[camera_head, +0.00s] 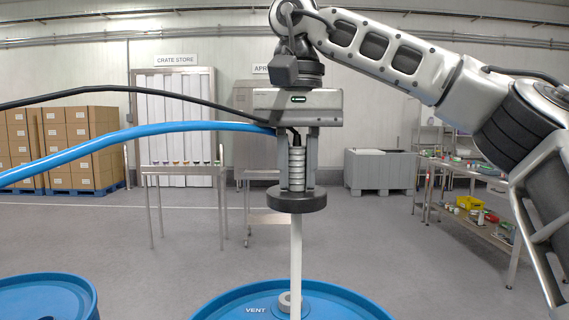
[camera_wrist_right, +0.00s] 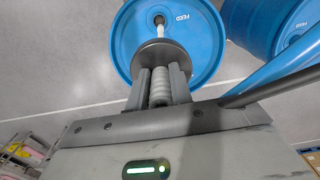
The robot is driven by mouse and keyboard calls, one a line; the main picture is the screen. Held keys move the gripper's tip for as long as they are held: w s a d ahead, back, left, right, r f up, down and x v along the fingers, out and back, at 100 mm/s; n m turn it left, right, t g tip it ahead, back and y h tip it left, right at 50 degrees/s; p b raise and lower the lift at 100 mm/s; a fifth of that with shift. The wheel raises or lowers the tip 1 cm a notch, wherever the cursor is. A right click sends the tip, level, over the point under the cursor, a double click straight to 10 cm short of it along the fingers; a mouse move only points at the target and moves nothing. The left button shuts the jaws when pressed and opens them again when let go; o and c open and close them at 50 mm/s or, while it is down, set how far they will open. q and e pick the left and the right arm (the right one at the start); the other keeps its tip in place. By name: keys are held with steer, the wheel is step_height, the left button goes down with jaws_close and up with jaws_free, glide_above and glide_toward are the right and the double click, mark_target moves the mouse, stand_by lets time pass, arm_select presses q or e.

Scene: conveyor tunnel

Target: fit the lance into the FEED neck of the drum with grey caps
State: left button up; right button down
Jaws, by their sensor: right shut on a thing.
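My right gripper (camera_head: 297,170) is shut on the ribbed grey grip of the lance (camera_head: 296,250) and holds it upright. Below the grip is a dark round collar (camera_head: 297,200), then a white tube. The tube runs down over the blue drum (camera_head: 345,300) in front. In the head view it crosses in front of a grey cap (camera_head: 286,299) beside the word VENT and leaves the bottom edge. In the wrist view the tube meets a dark neck (camera_wrist_right: 159,18) next to the word FEED; I cannot tell how far inside its tip is. My left gripper is not in view.
A blue hose (camera_head: 130,133) and a black cable (camera_head: 110,90) run from the left to the lance top. A second blue drum (camera_head: 45,297) stands at lower left. A table (camera_head: 180,170), stacked boxes (camera_head: 90,145) and a shelf (camera_head: 470,180) are farther back. Floor between is clear.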

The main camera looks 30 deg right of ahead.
mark_target(300, 193)
steer(key=f, duration=0.4)
steer(key=shift+s+f, duration=0.1)
steer(key=shift+s, duration=0.1)
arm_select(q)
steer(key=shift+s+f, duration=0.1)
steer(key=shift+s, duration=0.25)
arm_select(e)
steer(key=shift+f, duration=0.65)
steer(key=shift+s+a+f, duration=0.1)
steer(key=shift+s+a, duration=0.05)
steer(key=shift+s, duration=0.2)
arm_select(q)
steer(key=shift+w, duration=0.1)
